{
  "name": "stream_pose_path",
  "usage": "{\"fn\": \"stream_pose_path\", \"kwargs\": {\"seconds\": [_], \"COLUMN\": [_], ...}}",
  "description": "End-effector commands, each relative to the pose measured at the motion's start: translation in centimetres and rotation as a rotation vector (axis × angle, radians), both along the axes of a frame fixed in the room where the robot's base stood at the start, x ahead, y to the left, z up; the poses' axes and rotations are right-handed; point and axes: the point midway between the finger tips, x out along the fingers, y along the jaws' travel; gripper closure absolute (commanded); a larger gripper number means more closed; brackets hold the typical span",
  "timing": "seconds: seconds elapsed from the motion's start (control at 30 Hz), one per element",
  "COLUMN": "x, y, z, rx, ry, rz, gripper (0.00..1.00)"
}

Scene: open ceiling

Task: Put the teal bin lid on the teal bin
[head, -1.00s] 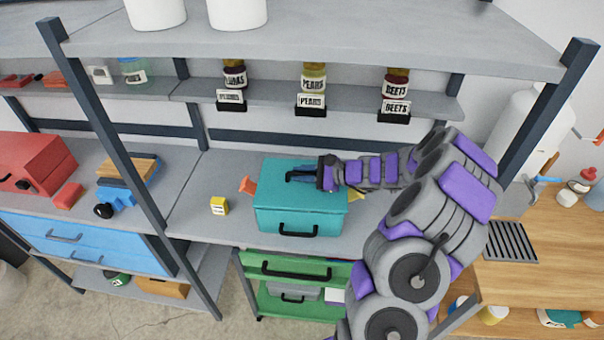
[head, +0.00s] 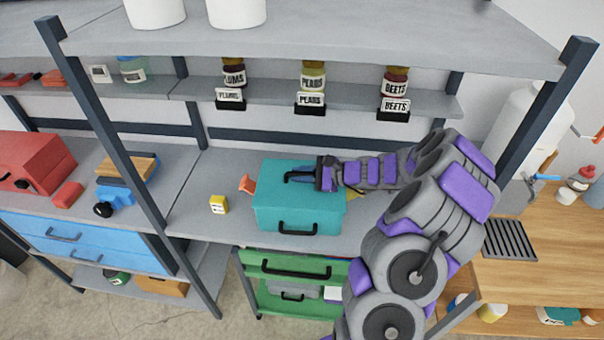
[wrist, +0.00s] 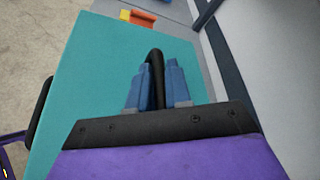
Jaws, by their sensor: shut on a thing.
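The teal bin (head: 265,220) stands on the grey shelf, its black front handle facing me. The teal bin lid (head: 272,186) lies over the bin's top, roughly lined up with it. I cannot tell whether it is fully seated. My gripper (head: 314,176) reaches in from the right over the lid. In the wrist view my gripper (wrist: 158,82) has its blue fingers shut on the lid's black looped handle, and the teal lid (wrist: 95,85) fills much of the picture. The gripper hides part of the lid's right side.
An orange object (head: 247,184) is left of the bin, with a yellow box (head: 218,204) farther left. Labelled jars (head: 313,78) stand on the shelf behind. A green drawer unit (head: 290,268) is below. A dark upright post (head: 110,150) stands to the left.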

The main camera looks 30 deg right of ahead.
Motion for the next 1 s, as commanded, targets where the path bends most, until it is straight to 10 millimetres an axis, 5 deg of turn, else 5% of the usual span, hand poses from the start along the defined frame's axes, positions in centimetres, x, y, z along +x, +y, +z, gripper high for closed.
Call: {"fn": "stream_pose_path", "kwargs": {"seconds": [0.37,0.4,0.7,1.0], "x": [0.01,0.01,0.01,-0.22], "y": [0.1,0.1,0.1,-0.16], "z": [-0.06,-0.06,-0.09,-0.02], "rx": [0.001,0.0,0.0,-0.001], "ry": [0.0,0.0,0.0,0.001], "rz": [0.001,0.0,0.001,0.0], "gripper": [1.0,0.8,0.52,0.52]}}
